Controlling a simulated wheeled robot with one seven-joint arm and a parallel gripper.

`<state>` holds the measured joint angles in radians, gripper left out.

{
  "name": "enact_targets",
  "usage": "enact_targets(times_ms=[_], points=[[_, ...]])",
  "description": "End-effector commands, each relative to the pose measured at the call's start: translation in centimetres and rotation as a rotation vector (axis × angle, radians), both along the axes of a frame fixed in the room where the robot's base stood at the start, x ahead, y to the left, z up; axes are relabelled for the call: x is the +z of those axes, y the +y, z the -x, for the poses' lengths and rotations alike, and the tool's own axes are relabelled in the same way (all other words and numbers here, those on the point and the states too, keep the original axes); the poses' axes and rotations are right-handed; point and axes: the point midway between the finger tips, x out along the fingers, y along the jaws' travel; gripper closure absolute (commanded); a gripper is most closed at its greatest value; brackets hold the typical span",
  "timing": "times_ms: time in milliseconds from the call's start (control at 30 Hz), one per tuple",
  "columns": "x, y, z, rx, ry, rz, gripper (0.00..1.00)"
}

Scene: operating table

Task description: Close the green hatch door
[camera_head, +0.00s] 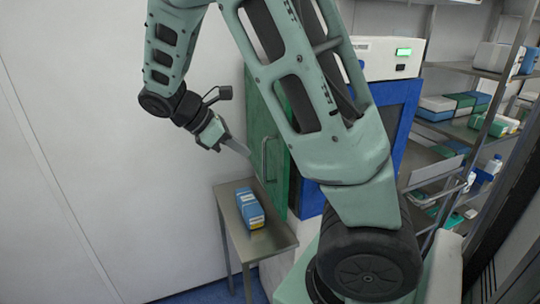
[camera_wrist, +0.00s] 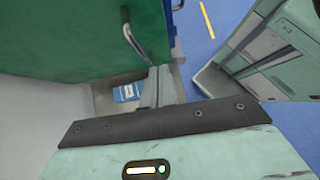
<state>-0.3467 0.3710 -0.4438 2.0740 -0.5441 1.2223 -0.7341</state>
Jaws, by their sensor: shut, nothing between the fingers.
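The green hatch door (camera_head: 262,120) stands open, swung out from a blue-framed opening (camera_head: 398,125). Its metal handle (camera_head: 265,160) is on the face toward the left; my arm hides part of the door and opening. My gripper (camera_head: 246,152) is just left of the handle, with its shut, empty fingers pointing right and down. In the wrist view the door (camera_wrist: 70,35) fills the upper left, and its handle (camera_wrist: 132,40) is just above and left of the fingertips (camera_wrist: 161,70). I cannot tell whether they touch the door.
A small metal table (camera_head: 270,240) below the door carries a blue box (camera_head: 250,208). A white device with a green display (camera_head: 390,58) sits on top of the blue unit. Shelves with boxes (camera_head: 460,105) stand at the right. A plain wall (camera_head: 80,130) is at the left.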

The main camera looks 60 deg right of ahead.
Motion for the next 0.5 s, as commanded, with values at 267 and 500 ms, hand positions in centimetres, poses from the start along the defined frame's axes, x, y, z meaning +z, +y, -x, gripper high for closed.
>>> enact_targets(times_ms=[267, 500], points=[[-3.8, -3.3, 2.5, -0.005, 0.002, 0.000, 1.00], [-3.6, -5.7, 4.2, -0.002, -0.002, -0.001, 1.00]])
